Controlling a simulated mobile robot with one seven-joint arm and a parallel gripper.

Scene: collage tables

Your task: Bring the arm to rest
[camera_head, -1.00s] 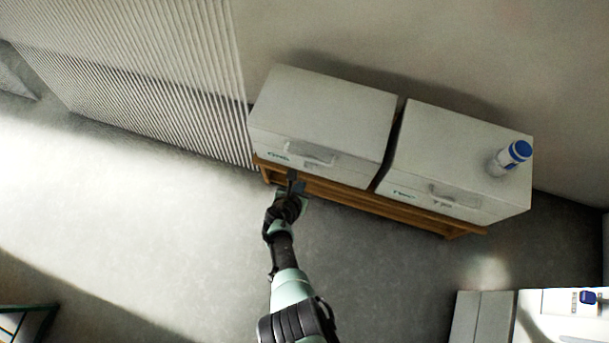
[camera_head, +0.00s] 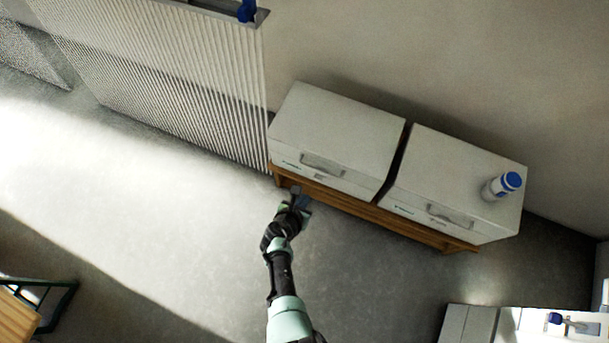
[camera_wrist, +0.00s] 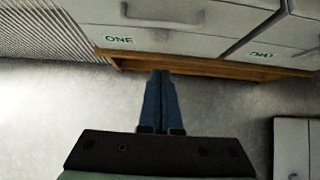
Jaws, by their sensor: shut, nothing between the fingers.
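My gripper (camera_head: 299,194) is at the end of my outstretched arm, in front of the wooden stand and below the left white drawer box (camera_head: 340,135). In the wrist view its two blue fingers (camera_wrist: 160,73) are together with nothing between them. The left box carries the label "ONE" and a grey handle in the wrist view. The right white drawer box (camera_head: 460,170) has a label that reads like "TWO" in the wrist view. Both drawers look closed. My fingertips overlap the stand's front edge in the wrist view; I cannot tell whether they touch it.
A wooden stand (camera_head: 400,228) bears both boxes. A white bottle with a blue cap (camera_head: 502,186) stands on the right box. A ribbed panel (camera_head: 180,95) is at left. A white unit (camera_head: 480,325) is at bottom right, a table (camera_head: 18,318) at bottom left. The floor between is clear.

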